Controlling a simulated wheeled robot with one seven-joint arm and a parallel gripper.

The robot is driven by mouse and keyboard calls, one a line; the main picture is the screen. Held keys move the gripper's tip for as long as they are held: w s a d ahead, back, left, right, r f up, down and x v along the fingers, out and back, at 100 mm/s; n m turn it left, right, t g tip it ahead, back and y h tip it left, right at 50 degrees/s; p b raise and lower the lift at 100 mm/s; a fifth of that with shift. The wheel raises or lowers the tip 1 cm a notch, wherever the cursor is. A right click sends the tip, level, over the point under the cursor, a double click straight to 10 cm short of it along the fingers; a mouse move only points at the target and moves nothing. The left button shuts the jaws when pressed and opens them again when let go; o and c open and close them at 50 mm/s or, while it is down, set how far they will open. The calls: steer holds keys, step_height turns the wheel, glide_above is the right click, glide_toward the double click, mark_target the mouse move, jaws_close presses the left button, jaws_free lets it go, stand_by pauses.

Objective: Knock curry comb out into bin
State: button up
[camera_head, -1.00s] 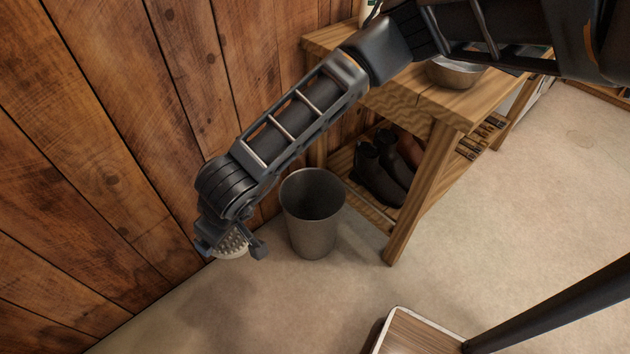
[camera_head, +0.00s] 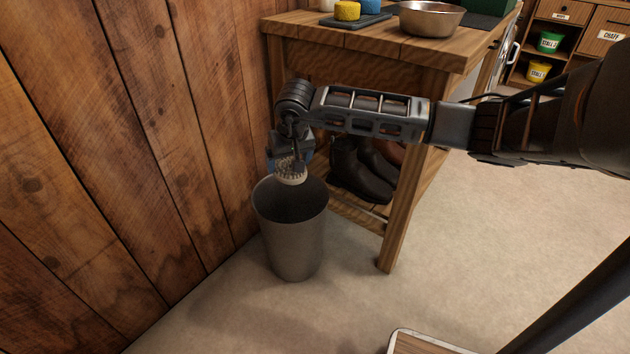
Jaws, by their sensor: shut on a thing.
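The curry comb (camera_head: 291,176) is round and pale with short teeth on its face, and part of it is hidden by my gripper. My gripper (camera_head: 291,163) is shut on it and points down. The comb shows over the far part of the open mouth of the grey metal bin (camera_head: 294,238). I cannot tell whether the comb touches the rim. The bin stands upright on the floor between the plank wall and the workbench, and the inside that shows is dark.
The wooden workbench (camera_head: 370,57) stands behind my arm, with a metal bowl (camera_head: 430,17) and sponges (camera_head: 347,11) on top. Dark boots (camera_head: 360,172) sit on its lower shelf. The plank wall (camera_head: 130,150) is close on the left.

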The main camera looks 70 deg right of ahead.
steer(key=s+d+f+m+b, duration=0.2)
steer(key=s+d+f, duration=0.1)
steer(key=s+d, duration=0.25)
step_height(320, 180, down, 9)
steer(key=b, duration=0.6)
steer(key=shift+w+d+h+b, duration=0.3)
steer(key=shift+w, duration=0.15)
step_height(320, 180, down, 4)
steer(key=shift+f+b, duration=0.15)
steer(key=shift+b, duration=0.95)
steer(key=shift+f, duration=0.25)
steer(key=shift+c, duration=0.5)
step_height(320, 180, up, 5)
steer(key=p, duration=0.4)
steer(key=shift+r, duration=0.1)
steer(key=shift+f, duration=0.2)
